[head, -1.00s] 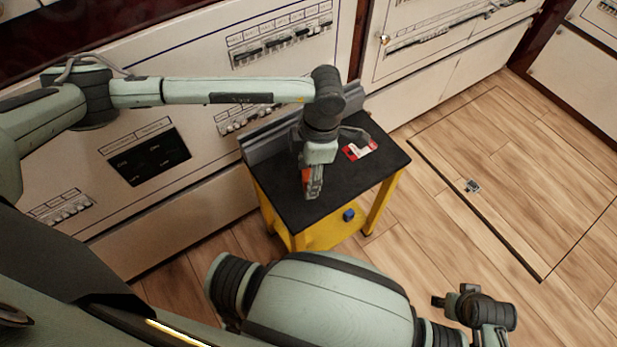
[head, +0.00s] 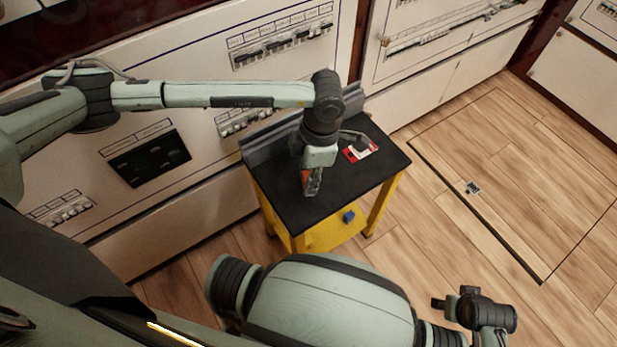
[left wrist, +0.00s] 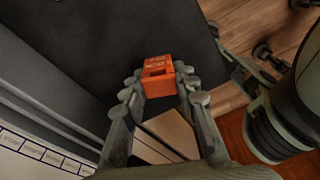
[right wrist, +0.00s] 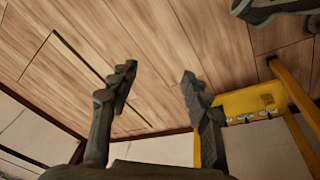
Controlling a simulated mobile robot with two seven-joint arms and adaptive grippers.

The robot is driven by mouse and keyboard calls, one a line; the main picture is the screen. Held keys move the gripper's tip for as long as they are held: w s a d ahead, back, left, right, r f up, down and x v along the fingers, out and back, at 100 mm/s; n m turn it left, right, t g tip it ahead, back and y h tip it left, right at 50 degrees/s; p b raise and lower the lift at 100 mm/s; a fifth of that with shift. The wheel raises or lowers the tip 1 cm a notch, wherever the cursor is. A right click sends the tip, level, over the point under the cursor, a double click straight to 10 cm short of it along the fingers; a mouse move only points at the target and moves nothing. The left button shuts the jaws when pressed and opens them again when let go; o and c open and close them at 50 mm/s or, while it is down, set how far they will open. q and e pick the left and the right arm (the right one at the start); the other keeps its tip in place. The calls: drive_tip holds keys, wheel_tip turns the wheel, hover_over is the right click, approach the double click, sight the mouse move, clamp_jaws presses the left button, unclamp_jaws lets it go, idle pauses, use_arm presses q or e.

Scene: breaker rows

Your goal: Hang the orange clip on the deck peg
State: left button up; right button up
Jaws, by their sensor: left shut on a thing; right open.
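The orange clip (left wrist: 158,75) is a small block with a dark slot, and it sits between the fingertips of my left gripper (left wrist: 160,88). In the head view the left gripper (head: 311,188) points down over the black top of the yellow cart (head: 275,180), with a bit of the orange clip (head: 305,176) showing beside its fingers. I cannot tell whether the clip touches the cart top. My right gripper (right wrist: 158,78) is open and empty, well away from the cart top. I cannot make out the deck peg for certain in any view.
A red and white card (head: 362,150) lies on the cart top behind the left gripper. Breaker panels (head: 190,120) stand close behind the cart. A small grey fitting (head: 473,188) is on the wooden floor at right.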

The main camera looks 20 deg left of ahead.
use_arm(q)
drive_tip(key=shift+r, duration=0.6)
wheel_tip(320, 180, up, 3)
drive_tip(key=shift+w, duration=0.1)
drive_tip(key=s+d+r+b, duration=0.1)
drive_tip(key=s+d+r, duration=0.5)
drive_tip(key=d, duration=0.3)
drive_tip(key=shift+s+r, duration=0.35)
drive_tip(key=shift+s, duration=0.3)
use_arm(e)
drive_tip(key=r, duration=0.3)
drive_tip(key=shift+w+d+r, duration=0.1)
drive_tip(key=shift+w+d, duration=0.05)
drive_tip(key=shift+w, duration=0.15)
use_arm(q)
drive_tip(key=shift+d, duration=0.1)
